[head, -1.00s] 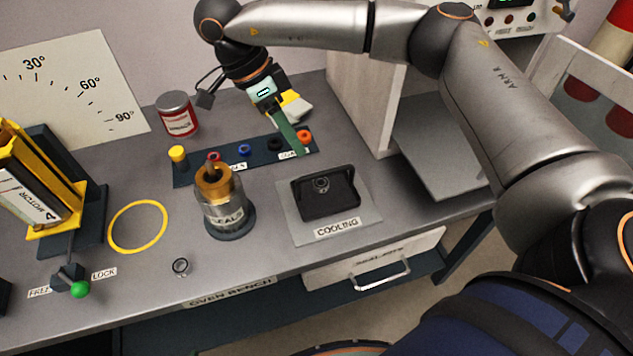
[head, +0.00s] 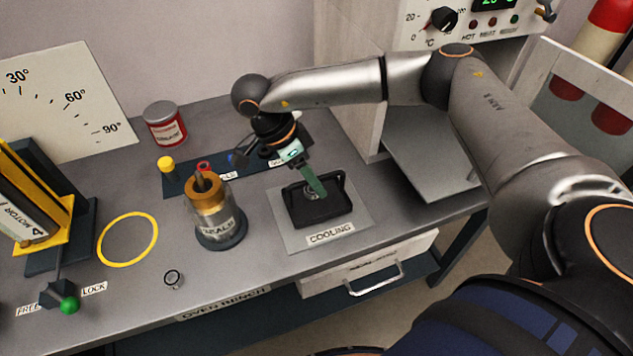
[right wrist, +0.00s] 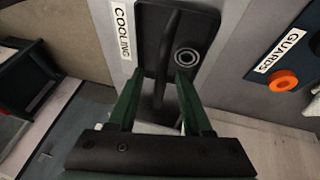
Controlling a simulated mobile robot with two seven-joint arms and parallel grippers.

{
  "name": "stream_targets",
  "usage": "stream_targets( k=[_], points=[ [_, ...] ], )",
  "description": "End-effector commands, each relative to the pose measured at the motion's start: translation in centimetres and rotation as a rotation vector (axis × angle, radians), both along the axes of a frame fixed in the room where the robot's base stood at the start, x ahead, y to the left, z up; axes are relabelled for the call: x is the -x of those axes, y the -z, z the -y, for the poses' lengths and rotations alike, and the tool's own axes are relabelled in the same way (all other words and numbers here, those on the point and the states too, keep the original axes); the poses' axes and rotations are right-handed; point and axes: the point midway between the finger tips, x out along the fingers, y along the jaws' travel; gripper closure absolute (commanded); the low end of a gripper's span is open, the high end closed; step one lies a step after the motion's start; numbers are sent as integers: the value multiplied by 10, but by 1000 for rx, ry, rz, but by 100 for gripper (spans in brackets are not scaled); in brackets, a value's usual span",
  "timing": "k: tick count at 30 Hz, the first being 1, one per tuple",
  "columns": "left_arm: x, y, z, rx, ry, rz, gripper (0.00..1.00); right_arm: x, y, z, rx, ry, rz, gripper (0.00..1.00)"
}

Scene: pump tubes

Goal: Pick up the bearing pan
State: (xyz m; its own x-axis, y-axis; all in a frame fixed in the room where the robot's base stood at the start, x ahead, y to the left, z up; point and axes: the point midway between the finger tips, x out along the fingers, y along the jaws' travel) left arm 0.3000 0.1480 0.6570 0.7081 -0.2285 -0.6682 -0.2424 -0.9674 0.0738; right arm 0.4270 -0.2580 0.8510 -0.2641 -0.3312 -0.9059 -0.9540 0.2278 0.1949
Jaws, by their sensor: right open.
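The bearing pan (head: 325,210) is a black tray with raised handles, lying on the grey plate labelled COOLING (head: 362,222). A ring-shaped bearing lies in it; in the right wrist view the bearing (right wrist: 187,58) shows beside a dark handle bar (right wrist: 167,60) of the pan. My right gripper (head: 318,192) is over the pan, its green fingers pointing down at it. In the right wrist view the fingers (right wrist: 156,88) are apart, with the handle bar running between them. I cannot tell whether they touch it. My left gripper is not in view.
A dark rack with coloured rings (head: 180,185) lies behind, partly hidden by my arm. A red can (head: 166,127) stands at the back. A white cabinet wall (head: 350,80) rises behind right.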

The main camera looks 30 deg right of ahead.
Motion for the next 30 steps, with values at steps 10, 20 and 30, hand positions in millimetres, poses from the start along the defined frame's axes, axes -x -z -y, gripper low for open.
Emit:
stream_targets(
  k=[10,20,30],
  points=[
    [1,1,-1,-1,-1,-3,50,1,3,1,0,-1,0,58],
    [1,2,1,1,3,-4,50,1,3,1,-1,-1,0,95],
    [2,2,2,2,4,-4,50,1,3,1,-1,-1,0,100]
  ],
)
